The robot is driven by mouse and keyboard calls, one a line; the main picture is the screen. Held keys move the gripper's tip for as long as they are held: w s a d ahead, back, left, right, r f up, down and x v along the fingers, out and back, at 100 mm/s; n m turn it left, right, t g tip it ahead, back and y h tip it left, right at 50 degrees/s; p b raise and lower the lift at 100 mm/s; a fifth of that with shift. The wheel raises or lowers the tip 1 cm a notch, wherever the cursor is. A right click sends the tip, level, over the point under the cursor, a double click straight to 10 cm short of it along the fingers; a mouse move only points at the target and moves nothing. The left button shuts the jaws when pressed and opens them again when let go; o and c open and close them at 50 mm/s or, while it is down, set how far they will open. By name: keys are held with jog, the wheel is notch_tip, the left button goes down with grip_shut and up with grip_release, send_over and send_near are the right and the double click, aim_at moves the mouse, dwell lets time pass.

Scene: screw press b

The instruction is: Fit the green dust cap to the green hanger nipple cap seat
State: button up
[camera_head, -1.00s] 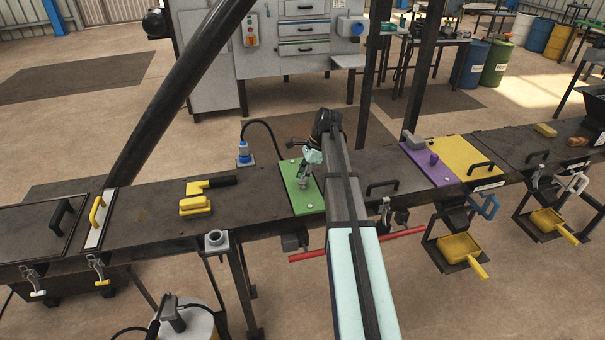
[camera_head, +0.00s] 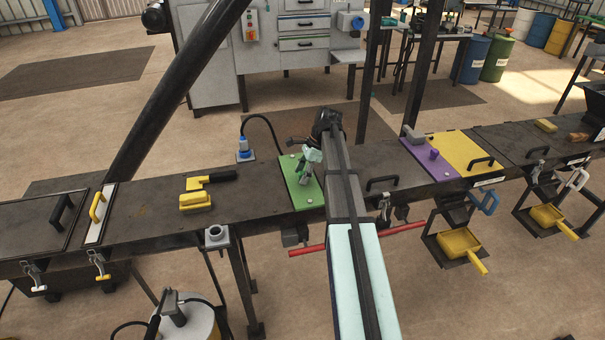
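A green plate (camera_head: 293,172) lies on the dark bench at the middle of the view, with small pale knobs on it. My gripper (camera_head: 304,176) is small and partly hidden by my own arm, low over the green plate near its middle. I cannot tell whether its fingers are open or shut, or whether they hold anything. I cannot pick out the green dust cap or the hanger nipple cap seat; either may be hidden at the gripper or too small to tell.
Yellow tool (camera_head: 196,203) lies left of the green plate. A blue connector (camera_head: 244,150) with a black cable stands behind it. A purple plate (camera_head: 422,161) and a yellow plate (camera_head: 462,150) lie to the right. A thick dark post (camera_head: 170,100) slants up at left.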

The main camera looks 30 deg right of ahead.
jog(key=v, duration=1.2)
